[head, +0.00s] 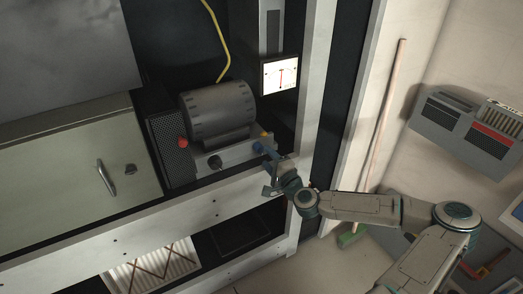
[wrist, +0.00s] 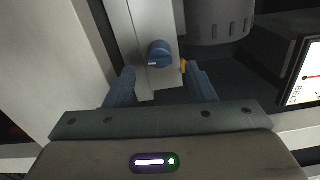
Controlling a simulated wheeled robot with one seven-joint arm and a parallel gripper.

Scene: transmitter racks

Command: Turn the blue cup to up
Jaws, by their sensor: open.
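The blue cup is a round blue knob (wrist: 160,50) on a pale panel, in the upper middle of the wrist view. A small white mark shows on its lower left edge. In the head view the blue knob (head: 257,147) is small, at the right end of the panel below the grey drum. My gripper (wrist: 163,74) is open, its two blue-grey fingers on either side of the knob's line and apart from each other. The knob shows between and beyond the fingertips. In the head view my gripper (head: 267,165) is close to the knob; I cannot tell whether they touch.
A yellow part (wrist: 183,67) sits just right of the knob, close to the right finger. The grey drum (head: 217,112) and a red knob (head: 183,143) are to the left. A dial meter (head: 281,76) is above. A pale rack beam (head: 190,208) runs below.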

